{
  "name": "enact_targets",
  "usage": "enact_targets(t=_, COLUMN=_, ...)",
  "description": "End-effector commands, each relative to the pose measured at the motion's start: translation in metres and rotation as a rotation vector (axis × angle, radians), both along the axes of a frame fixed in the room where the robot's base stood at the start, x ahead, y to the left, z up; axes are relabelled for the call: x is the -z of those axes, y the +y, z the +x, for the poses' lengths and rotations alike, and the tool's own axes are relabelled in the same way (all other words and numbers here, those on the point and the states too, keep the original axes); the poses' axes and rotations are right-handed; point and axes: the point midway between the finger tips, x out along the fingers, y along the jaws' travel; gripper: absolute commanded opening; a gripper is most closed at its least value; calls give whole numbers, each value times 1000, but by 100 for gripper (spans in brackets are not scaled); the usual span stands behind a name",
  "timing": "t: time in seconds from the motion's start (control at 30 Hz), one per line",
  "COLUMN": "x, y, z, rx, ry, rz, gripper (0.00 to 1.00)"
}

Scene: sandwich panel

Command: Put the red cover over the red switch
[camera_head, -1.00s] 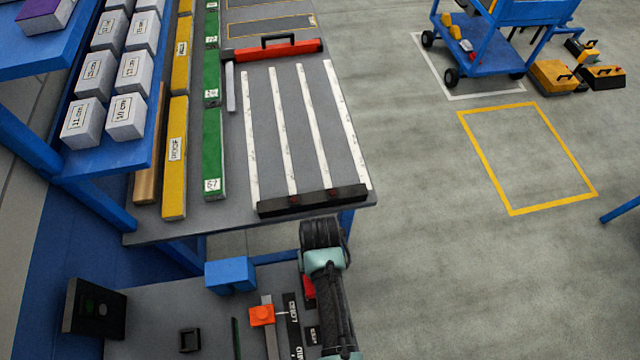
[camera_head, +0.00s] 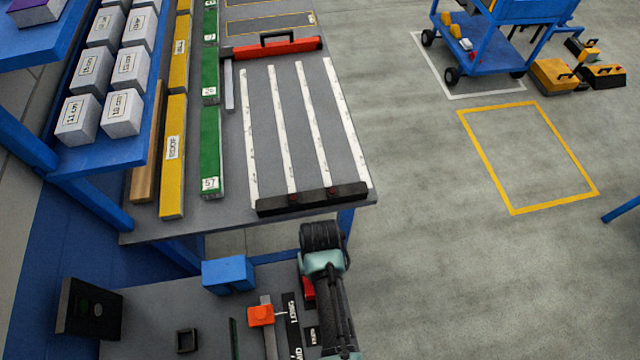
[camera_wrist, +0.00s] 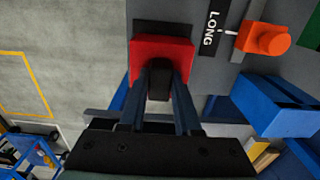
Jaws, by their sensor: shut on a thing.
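The red cover (camera_wrist: 150,50) is a box-shaped red piece in the wrist view. My gripper (camera_wrist: 160,75) is shut on a dark part in its middle. A dark flat piece (camera_wrist: 163,25) shows just beyond the cover; I cannot tell whether they touch. In the head view, a bit of the red cover (camera_head: 308,289) shows left of my arm, and my fingertips are hidden. No red switch can be made out; the cover and arm hide that part of the grey panel (camera_head: 150,305).
An orange knob (camera_head: 261,315) on a slider and a dark "LONG" label (camera_wrist: 214,28) are close by. A blue block (camera_head: 229,273) stands at the panel's back edge. A black button box (camera_head: 89,309) and a small black square holder (camera_head: 187,340) are further left.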

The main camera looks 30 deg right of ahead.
Motion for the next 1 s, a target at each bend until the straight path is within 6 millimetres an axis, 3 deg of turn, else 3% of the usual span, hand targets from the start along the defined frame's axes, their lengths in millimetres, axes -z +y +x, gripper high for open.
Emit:
enact_targets(t=0.43, x=10, y=0, z=0, rx=0, ry=-1, rz=0, gripper=0)
enact_targets(t=0.47, x=10, y=0, z=0, rx=0, ry=-1, rz=0, gripper=35)
enact_targets(t=0.63, x=10, y=0, z=0, rx=0, ry=-1, rz=0, gripper=66)
enact_targets(t=1.0, x=11, y=0, z=0, rx=0, ry=0, rz=0, gripper=67)
